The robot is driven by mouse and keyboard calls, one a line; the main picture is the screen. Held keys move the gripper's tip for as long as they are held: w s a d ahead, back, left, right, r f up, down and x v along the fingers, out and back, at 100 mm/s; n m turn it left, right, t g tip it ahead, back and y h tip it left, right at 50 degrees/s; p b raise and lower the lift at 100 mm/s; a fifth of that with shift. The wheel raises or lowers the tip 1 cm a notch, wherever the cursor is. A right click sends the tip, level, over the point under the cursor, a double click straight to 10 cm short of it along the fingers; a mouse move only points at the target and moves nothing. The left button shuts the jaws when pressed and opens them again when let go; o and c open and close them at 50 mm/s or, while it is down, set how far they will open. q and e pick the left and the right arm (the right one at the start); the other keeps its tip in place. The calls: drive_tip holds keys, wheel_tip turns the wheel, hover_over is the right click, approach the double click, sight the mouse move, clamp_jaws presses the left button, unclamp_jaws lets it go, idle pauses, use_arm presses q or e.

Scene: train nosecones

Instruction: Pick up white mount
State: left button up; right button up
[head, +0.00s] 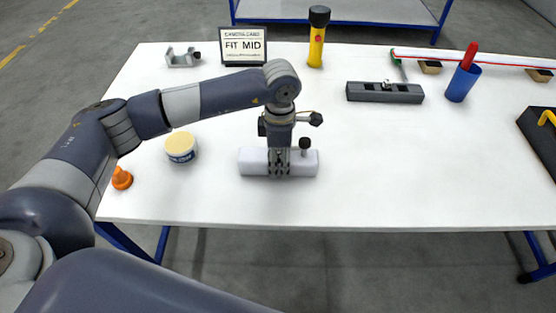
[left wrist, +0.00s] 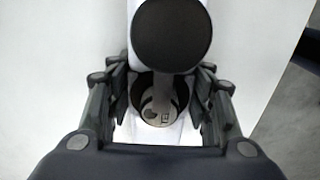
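The white mount (head: 250,162) is a long pale block with a black knob (head: 304,145) at its right end. It lies on the white table, left of the middle. My left gripper (head: 280,168) points straight down over the block's middle, with one finger in front of its near side. In the left wrist view the fingers (left wrist: 165,100) stand on both sides of the white body (left wrist: 133,12), below the large round black knob (left wrist: 172,36). Whether the fingers press on it cannot be told. My right gripper is not in view.
Near my left arm are a cream-lidded tub (head: 181,148) and an orange cone (head: 122,178). Behind stand a grey bracket (head: 183,57), a "FIT MID" sign (head: 244,47), a yellow flashlight (head: 317,38), a dark grey block (head: 385,93) and a blue cup (head: 462,84).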

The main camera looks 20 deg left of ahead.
use_arm(q)
drive_tip(key=c, duration=0.4)
drive_tip(key=shift+r, duration=0.15)
